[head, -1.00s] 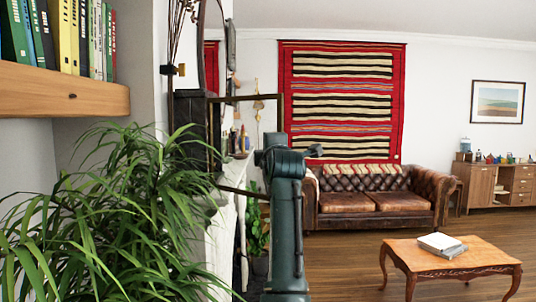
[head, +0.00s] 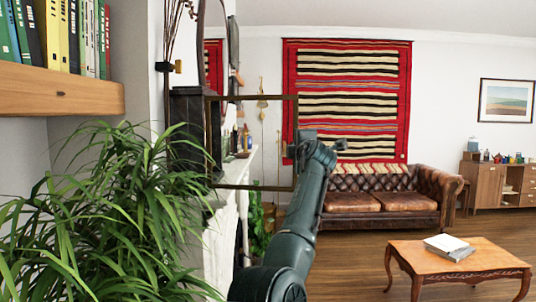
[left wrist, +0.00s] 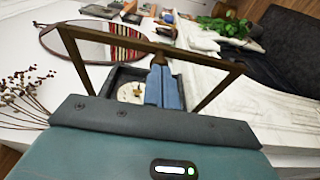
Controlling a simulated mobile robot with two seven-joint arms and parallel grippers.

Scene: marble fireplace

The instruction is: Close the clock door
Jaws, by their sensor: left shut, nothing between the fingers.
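The clock (head: 188,125) is a dark box on the mantel in the head view. Its door (head: 250,97) is a thin brown rectangular frame that stands open, out to the right of the box. In the left wrist view the door frame (left wrist: 110,37) spans the picture, with the pale clock face (left wrist: 131,92) in the dark case beyond. My left gripper (left wrist: 166,70) is shut and empty, its blue fingertips near the frame's long bar; I cannot tell whether they touch. In the head view the arm's end is by the door's outer edge, fingers mostly hidden. My right gripper is out of view.
A leafy plant (head: 100,210) fills the lower left below a wooden bookshelf (head: 60,92). Small objects stand on the white mantel (head: 228,170). A round mirror (left wrist: 85,42) and dried stems (left wrist: 25,88) are near the clock. The coffee table (head: 450,260) and sofa (head: 375,200) are farther off.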

